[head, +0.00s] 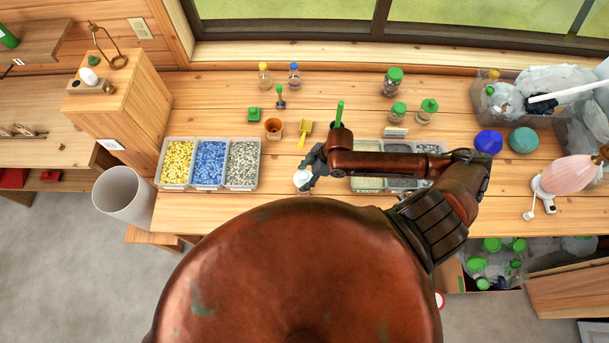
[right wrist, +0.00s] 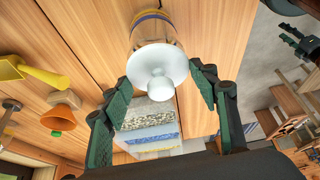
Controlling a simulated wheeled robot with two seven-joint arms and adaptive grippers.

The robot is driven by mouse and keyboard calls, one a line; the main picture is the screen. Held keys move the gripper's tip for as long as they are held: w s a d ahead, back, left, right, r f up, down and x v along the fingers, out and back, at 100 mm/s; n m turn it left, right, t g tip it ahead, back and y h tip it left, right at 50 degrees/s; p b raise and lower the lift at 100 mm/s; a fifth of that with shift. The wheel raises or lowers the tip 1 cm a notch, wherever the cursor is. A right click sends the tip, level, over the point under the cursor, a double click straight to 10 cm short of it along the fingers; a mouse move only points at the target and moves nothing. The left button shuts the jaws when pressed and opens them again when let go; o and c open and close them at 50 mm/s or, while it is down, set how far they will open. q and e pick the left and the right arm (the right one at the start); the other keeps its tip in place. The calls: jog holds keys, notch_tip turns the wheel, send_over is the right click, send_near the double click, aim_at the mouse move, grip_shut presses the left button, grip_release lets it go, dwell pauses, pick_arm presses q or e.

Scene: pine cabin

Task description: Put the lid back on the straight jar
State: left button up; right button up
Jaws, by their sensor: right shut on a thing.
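My right gripper (head: 306,172) is low over the front middle of the table. The lid also shows as a small white spot in the head view (head: 301,179). Just beyond the lid is the jar (right wrist: 153,27), a pale straight body with blue and yellow bands. The lid covers its near end; I cannot tell whether the two touch. A dark shape at the right edge of the right wrist view looks like my left gripper (right wrist: 298,42).
A grey bin set (head: 209,187) with yellow, blue and pale pieces stands left; another tray (head: 367,184) lies under my right arm. An orange pot (head: 273,128) and yellow scoop (head: 304,134) stand behind. Green-lidded jars (head: 393,80) are farther back.

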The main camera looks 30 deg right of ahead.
jog(key=shift+p, duration=0.45)
dwell(0.5)
jog(key=o, duration=1)
jog(key=shift+o, duration=0.3)
jog(key=o, duration=0.4)
jog(key=shift+o, duration=0.2)
jog(key=shift+r+p, duration=2.4)
jog(key=shift+p, duration=0.25)
jog(key=shift+r, duration=1.1)
